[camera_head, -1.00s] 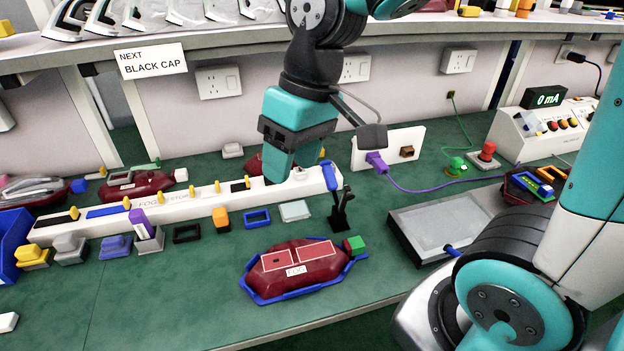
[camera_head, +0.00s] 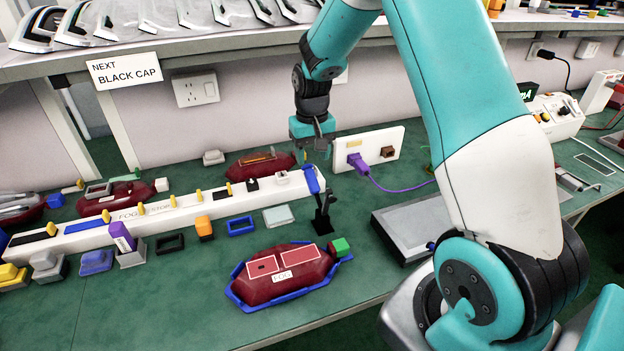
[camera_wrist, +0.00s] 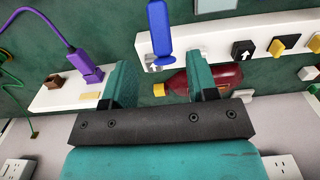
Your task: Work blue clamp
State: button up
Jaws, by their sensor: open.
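The blue clamp (camera_head: 312,180) stands at the right end of the long white rail (camera_head: 150,222), its blue lever raised. In the wrist view the blue lever (camera_wrist: 159,32) sits on the rail, with a white arrow mark at its base. My gripper (camera_head: 313,152) is above and behind the rail's right end, close to the clamp. In the wrist view my gripper (camera_wrist: 160,78) is open and empty, and the lever lies beyond and between its fingers, apart from them. A red lamp with a yellow end (camera_wrist: 159,90) shows between the fingers.
A black stand (camera_head: 322,215) is just in front of the clamp. A white box with a purple plug (camera_head: 357,162) is close on the right. A red lamp in a blue cradle (camera_head: 285,275) lies in front. A sign (camera_head: 124,70) reads "NEXT BLACK CAP".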

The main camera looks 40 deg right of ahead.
aim_at(311, 177)
notch_tip(311, 177, down, 8)
jog(key=shift+f, duration=0.1)
jog(key=shift+c, duration=0.4)
grip_shut()
jog(key=shift+a, duration=0.1)
